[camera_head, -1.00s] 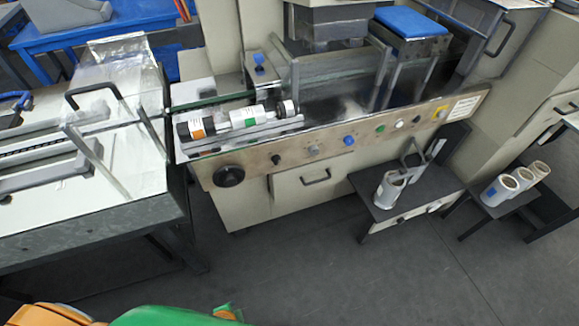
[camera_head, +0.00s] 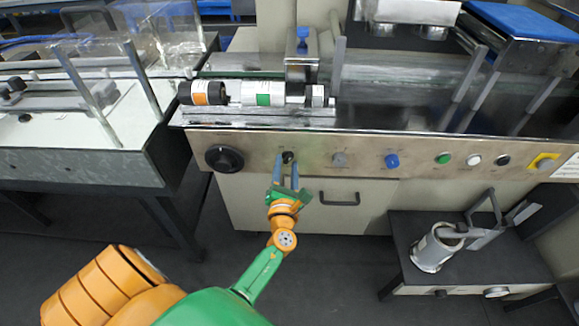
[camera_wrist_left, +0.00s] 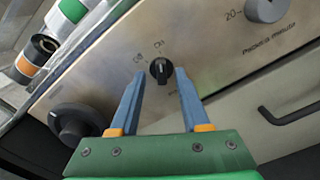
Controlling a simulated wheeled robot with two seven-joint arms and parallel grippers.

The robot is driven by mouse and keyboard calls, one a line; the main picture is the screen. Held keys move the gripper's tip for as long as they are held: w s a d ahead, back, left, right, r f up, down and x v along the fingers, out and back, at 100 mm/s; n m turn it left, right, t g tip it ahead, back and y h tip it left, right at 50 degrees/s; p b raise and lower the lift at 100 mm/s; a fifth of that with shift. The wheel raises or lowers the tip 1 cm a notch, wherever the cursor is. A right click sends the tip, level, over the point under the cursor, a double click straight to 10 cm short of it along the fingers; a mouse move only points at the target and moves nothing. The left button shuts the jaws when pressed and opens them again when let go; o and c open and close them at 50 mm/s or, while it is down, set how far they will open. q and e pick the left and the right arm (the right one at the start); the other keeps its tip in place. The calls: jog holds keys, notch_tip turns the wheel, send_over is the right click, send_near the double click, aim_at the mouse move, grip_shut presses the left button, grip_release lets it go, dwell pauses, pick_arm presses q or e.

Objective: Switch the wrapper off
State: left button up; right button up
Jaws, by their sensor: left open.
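The wrapper (camera_head: 330,150) has a long metal control panel across its front. A small black rotary switch (camera_head: 288,157) sits on the panel's left part. In the left wrist view the switch (camera_wrist_left: 161,69) has "Off" marked at its upper left and "On" at its upper right; its light pointer mark looks turned toward On. My left gripper (camera_head: 286,170) is open, its two blue-grey fingers pointing at the panel. In the left wrist view the fingers (camera_wrist_left: 157,85) stand on either side of the switch, with no clear contact. My right gripper is not in view.
A large black knob (camera_head: 224,158) is left of the switch. A grey knob (camera_head: 339,159), a blue button (camera_head: 392,161) and a green button (camera_head: 443,158) are to its right. A drawer handle (camera_head: 340,199) is below. A low table (camera_head: 400,232) stands at right.

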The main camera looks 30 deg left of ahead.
pick_arm(q)
jog(key=shift+w+a, duration=0.1)
jog(key=shift+w, duration=0.35)
jog(key=shift+s, duration=0.1)
jog(key=c, duration=0.5)
grip_shut()
jog(key=n+b, duration=0.2)
jog(key=n, duration=0.4)
jog(key=shift+f, duration=0.1)
jog(key=n+b, duration=0.2)
jog(key=n, duration=0.3)
jog(key=shift+n, duration=0.6)
